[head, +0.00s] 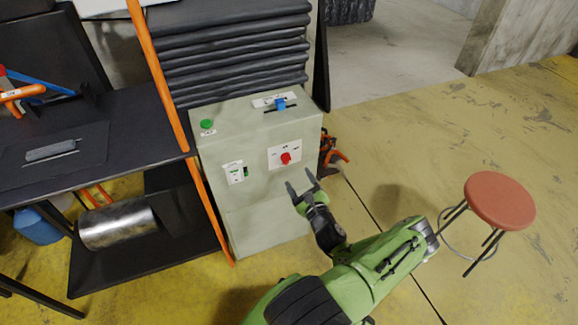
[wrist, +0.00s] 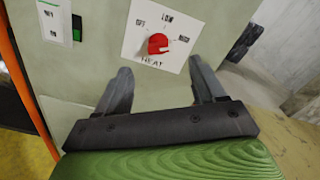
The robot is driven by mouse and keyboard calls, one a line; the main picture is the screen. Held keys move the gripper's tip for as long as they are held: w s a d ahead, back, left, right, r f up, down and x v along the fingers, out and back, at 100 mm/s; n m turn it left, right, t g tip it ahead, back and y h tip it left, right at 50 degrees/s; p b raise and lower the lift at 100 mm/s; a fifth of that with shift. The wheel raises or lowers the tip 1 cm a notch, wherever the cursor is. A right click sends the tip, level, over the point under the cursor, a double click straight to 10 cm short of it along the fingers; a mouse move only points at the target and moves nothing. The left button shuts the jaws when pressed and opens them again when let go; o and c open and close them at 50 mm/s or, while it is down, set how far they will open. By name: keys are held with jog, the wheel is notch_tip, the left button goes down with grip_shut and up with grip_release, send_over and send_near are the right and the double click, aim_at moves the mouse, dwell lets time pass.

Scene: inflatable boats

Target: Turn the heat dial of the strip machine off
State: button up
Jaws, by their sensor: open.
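The strip machine (head: 225,190) is a pale grey-green cabinet standing on the floor at the middle of the head view. Its red heat dial (head: 286,158) sits on a white plate on the front face. In the wrist view the red dial (wrist: 158,44) is at top centre, with OFF, LOW and a further label around it and HEAT below. I cannot tell for certain which mark it points to. My gripper (head: 300,179) is open and empty, in front of and slightly below the dial, apart from it. In the wrist view its two fingers (wrist: 160,70) stand either side below the plate.
A white plate with a green switch (head: 235,172) is left of the dial. A green button (head: 206,124) and blue lever (head: 281,104) are on top. A black workbench (head: 120,125) with orange posts stands left.

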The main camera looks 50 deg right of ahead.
aim_at(287, 164)
jog(key=b+x, duration=0.1)
jog(key=x, duration=0.7)
jog(key=shift+w+d+b, duration=0.1)
jog(key=shift+w+b, duration=0.1)
jog(key=shift+b, duration=0.1)
jog(key=c, duration=1.1)
jog(key=shift+o, duration=0.2)
jog(key=shift+n, duration=0.4)
jog(key=n, duration=0.2)
jog(key=n+p, duration=0.1)
jog(key=n, duration=0.2)
jog(key=shift+a+n, duration=0.2)
jog(key=shift+n, duration=0.1)
jog(key=n+p, duration=0.1)
jog(key=n, duration=0.2)
jog(key=n+p, duration=0.1)
jog(key=n, duration=0.2)
jog(key=shift+w+a+f, duration=0.1)
jog(key=shift+f, duration=0.1)
jog(key=n+p, duration=0.2)
jog(key=n, duration=0.3)
jog(key=shift+f+n, duration=0.15)
jog(key=shift+n, duration=0.25)
jog(key=n+p, duration=0.2)
jog(key=n, duration=0.3)
jog(key=shift+f+n+p, duration=0.2)
jog(key=shift+n+p, duration=0.2)
